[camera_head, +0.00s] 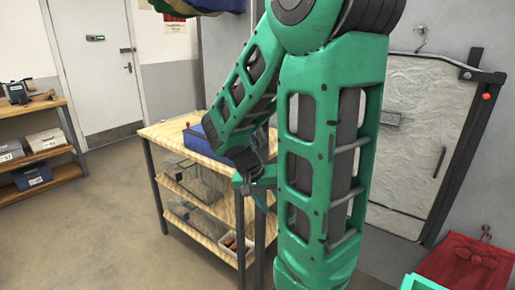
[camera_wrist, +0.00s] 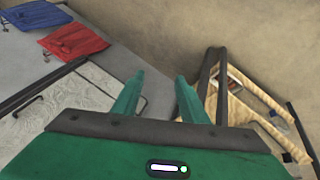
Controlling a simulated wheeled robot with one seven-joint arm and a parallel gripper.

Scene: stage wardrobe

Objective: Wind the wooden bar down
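I cannot make out the wooden bar in either view. Bunched green, blue and yellow cloth (camera_head: 200,5) shows at the top edge of the head view; what holds it up is out of frame. My gripper (camera_head: 255,182) points downward in front of the wooden workbench (camera_head: 165,131), partly hidden by my own arm. In the wrist view my gripper (camera_wrist: 160,82) has its two green fingers apart, with nothing between them. No winding handle is clearly identifiable; a dark bracket with a red knob (camera_head: 487,97) is beside the pale panel door at right.
The pale panel door (camera_head: 410,150) stands right of my arm. A red cloth (camera_head: 468,265) hangs low at right; a blue cloth (camera_wrist: 32,15) hangs beside it in the wrist view. A blue bin (camera_head: 200,145) is on the workbench. Shelves (camera_head: 62,103) stand far left, with open floor between.

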